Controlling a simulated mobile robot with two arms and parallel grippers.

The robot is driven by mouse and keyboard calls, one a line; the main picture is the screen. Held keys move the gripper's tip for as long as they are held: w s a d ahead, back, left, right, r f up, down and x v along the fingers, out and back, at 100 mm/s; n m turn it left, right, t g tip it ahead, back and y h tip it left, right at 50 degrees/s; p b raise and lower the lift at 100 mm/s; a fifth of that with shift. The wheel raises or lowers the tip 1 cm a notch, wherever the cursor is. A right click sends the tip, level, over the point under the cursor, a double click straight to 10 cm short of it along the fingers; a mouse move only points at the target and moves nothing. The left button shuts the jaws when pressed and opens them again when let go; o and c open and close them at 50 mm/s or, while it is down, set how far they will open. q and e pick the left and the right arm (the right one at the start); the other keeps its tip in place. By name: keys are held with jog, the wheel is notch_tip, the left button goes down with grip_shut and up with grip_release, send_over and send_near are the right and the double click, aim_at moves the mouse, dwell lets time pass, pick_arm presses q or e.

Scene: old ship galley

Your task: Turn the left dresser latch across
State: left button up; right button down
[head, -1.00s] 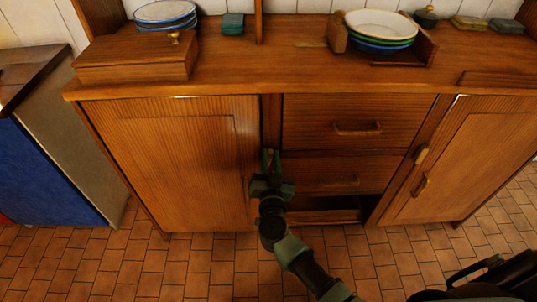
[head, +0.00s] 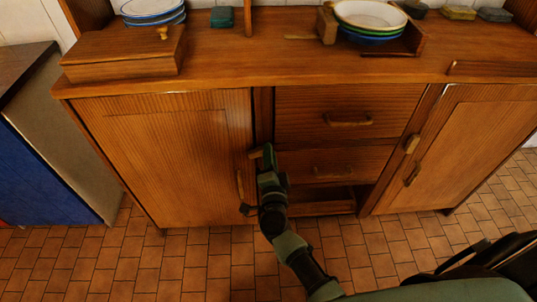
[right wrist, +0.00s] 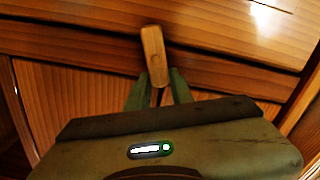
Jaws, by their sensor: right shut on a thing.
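The left dresser latch (head: 256,153) is a small pale wooden bar at the upper right edge of the left door (head: 165,160). In the head view it lies nearly level, slightly tilted, from the post towards the door. My right gripper (head: 267,153) is at the latch, its fingers closed on it. My left gripper is not in view.
The left door's handle (head: 240,184) is just below the latch. Drawers (head: 349,105) are to the right, with an open gap under them. The right latch (head: 412,144) is by the right door (head: 475,145). Bowls (head: 370,18) and a wooden box (head: 125,55) stand on top.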

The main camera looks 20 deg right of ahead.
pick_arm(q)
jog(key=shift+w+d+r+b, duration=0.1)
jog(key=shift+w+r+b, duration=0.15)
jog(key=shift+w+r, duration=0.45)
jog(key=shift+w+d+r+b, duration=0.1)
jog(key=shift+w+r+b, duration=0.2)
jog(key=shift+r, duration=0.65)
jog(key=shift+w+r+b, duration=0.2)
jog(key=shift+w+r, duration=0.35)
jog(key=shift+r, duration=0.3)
pick_arm(e)
jog(key=shift+f+m, duration=0.35)
jog(key=shift+m, duration=0.75)
jog(key=shift+f+m, duration=0.3)
jog(key=shift+m, duration=0.8)
jog(key=c, duration=1.2)
grip_release()
jog(key=shift+c, duration=0.2)
jog(key=shift+s+r, duration=0.1)
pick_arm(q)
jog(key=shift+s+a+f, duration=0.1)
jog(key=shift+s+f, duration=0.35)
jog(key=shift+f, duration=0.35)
pick_arm(e)
jog(key=v, duration=0.7)
jog(key=shift+s, duration=0.4)
